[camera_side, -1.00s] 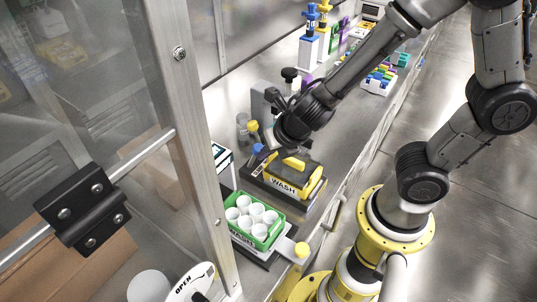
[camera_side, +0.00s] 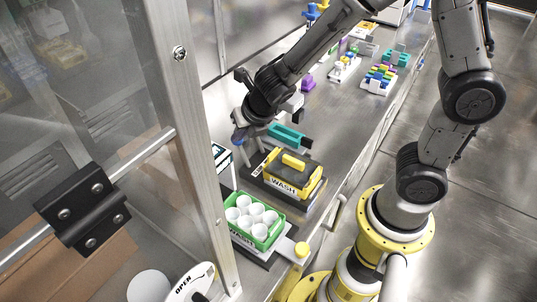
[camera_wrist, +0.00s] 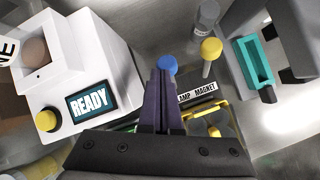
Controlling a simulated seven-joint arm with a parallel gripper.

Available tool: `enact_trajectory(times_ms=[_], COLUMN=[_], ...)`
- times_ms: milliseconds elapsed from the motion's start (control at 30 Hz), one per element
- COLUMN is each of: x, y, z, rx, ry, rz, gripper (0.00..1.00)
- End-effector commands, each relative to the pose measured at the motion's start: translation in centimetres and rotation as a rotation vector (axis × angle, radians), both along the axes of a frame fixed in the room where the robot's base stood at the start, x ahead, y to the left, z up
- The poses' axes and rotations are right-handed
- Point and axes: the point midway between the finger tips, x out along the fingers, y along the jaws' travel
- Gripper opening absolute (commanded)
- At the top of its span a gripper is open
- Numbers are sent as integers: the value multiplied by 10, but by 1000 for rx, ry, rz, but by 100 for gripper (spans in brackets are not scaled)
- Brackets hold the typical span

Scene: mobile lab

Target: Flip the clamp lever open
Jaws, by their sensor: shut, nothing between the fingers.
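In the wrist view my gripper (camera_wrist: 161,75) is shut, its dark fingers side by side with nothing between them. A blue knob (camera_wrist: 167,63), apparently the clamp lever's, shows just past the fingertips; I cannot tell if they touch. Its stem is hidden behind the fingers. A yellow-knobbed lever (camera_wrist: 211,49) stands to the right. In the side view my gripper (camera_side: 243,132) is low beside the blue knob (camera_side: 238,142); the arm hides the yellow knob.
A white device with a READY screen (camera_wrist: 90,102) and a yellow button (camera_wrist: 46,119) stands left in the wrist view. A teal-framed holder (camera_wrist: 255,62) is at right. In the side view a yellow WASH rack (camera_side: 292,180) and a green cup tray (camera_side: 264,238) stand nearby.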

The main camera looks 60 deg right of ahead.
Motion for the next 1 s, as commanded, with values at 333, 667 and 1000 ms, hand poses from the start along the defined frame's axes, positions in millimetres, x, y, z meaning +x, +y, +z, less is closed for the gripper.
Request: enact_trajectory(times_ms=[333, 667, 1000], x=[14, 17, 11], y=[0, -1, 2], z=[-2, -3, 0], rx=[0, -3, -4], ry=[-1, 0, -1], rz=[0, 1, 3], gripper=[0, 0, 0])
